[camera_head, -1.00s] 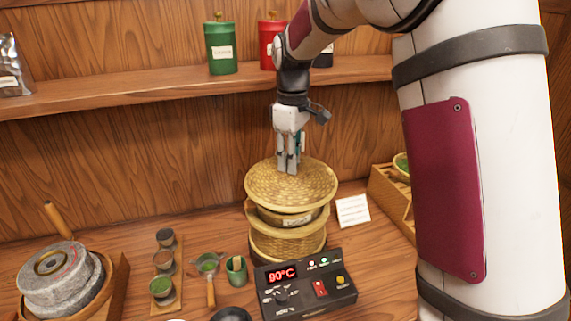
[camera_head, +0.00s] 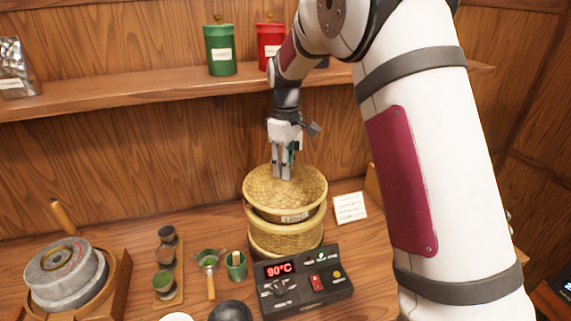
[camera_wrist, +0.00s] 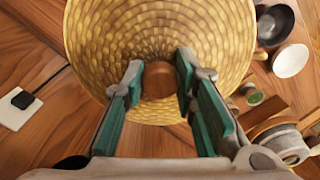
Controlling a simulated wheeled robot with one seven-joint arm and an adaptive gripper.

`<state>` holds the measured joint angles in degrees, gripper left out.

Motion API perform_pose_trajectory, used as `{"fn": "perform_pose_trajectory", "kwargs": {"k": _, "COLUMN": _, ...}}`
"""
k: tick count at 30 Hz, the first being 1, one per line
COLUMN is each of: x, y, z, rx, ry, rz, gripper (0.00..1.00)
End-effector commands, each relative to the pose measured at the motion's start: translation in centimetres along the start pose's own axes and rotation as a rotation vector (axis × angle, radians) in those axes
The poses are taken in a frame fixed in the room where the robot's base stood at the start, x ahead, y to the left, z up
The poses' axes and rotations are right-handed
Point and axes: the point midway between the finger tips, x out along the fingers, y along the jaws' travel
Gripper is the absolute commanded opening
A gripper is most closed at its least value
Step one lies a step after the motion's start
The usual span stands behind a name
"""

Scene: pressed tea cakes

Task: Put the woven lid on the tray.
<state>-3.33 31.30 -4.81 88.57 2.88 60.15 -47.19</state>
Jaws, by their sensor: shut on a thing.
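The round woven lid (camera_head: 258,190) is straw-coloured with a small wooden knob (camera_wrist: 158,80). My gripper (camera_head: 284,174) is shut on that knob, with one finger on each side; the wrist view shows the woven lid (camera_wrist: 100,40) beneath the fingers. The lid is over the upper woven tray (camera_head: 263,215), which has a paper label and is stacked on a lower woven tray (camera_head: 285,243). The lid looks roughly level and very close to the upper tray's rim. I cannot tell whether they touch all round.
A black control box (camera_head: 303,283) reading 90°C stands in front of the stack. A white card (camera_head: 350,208) lies to its right. A stone mill (camera_head: 66,272), small cups (camera_head: 165,258) and a strainer (camera_head: 208,262) are to the left. A shelf (camera_head: 150,88) with tins runs behind.

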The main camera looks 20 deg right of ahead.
Motion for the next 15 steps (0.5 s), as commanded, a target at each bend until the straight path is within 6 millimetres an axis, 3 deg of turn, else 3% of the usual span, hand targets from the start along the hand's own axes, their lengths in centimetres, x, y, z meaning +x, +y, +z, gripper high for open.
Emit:
{"fn": "perform_pose_trajectory", "kwargs": {"k": 11, "x": 0.83, "y": 0.00, "z": -0.01, "rx": 0.000, "ry": 0.001, "rz": 0.001, "gripper": 0.00}}
{"fn": "perform_pose_trajectory", "kwargs": {"k": 12, "x": 0.85, "y": -0.02, "z": -0.01, "rx": 0.000, "ry": 0.000, "rz": 0.000, "gripper": 0.30}}
{"fn": "perform_pose_trajectory", "kwargs": {"k": 14, "x": 0.84, "y": -0.01, "z": 0.00, "rx": 0.000, "ry": 0.000, "rz": 0.000, "gripper": 0.44}}
{"fn": "perform_pose_trajectory", "kwargs": {"k": 15, "x": 0.84, "y": -0.01, "z": 0.00, "rx": 0.000, "ry": 0.000, "rz": 0.000, "gripper": 0.46}}
